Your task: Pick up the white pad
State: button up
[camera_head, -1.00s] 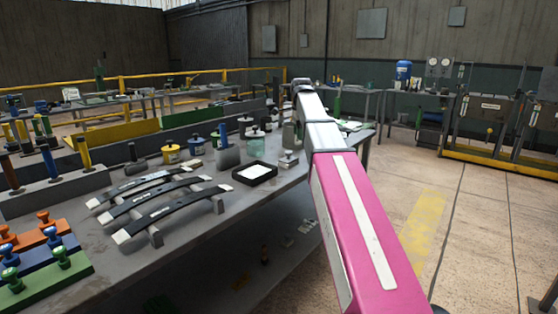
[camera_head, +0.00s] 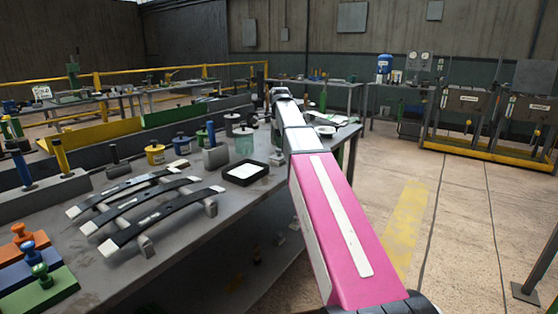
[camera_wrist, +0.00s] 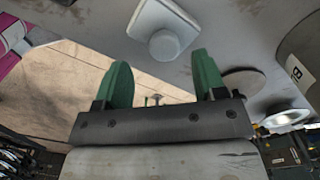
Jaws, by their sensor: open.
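A white pad (camera_head: 245,171) lies flat in a black-rimmed tray (camera_head: 229,178) on the grey workbench in the head view. My gripper (camera_wrist: 160,72) shows in the wrist view with its two green fingers spread apart and nothing between them. Just beyond the fingertips is a pale square block with a round knob (camera_wrist: 163,43), apart from the fingers. In the head view my arm hides the fingers.
Dark curved leaf springs (camera_head: 150,205) lie on the workbench (camera_head: 190,258), left of the tray. Floor (camera_head: 450,240) is open on the right. A grey cylinder (camera_wrist: 301,55) stands at right in the wrist view.

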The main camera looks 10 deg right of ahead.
aim_at(279, 150)
jog(key=f, duration=0.4)
jog(key=shift+w+f, duration=0.2)
jog(key=shift+f, duration=0.1)
jog(key=c, duration=1)
jog(key=shift+r, duration=0.1)
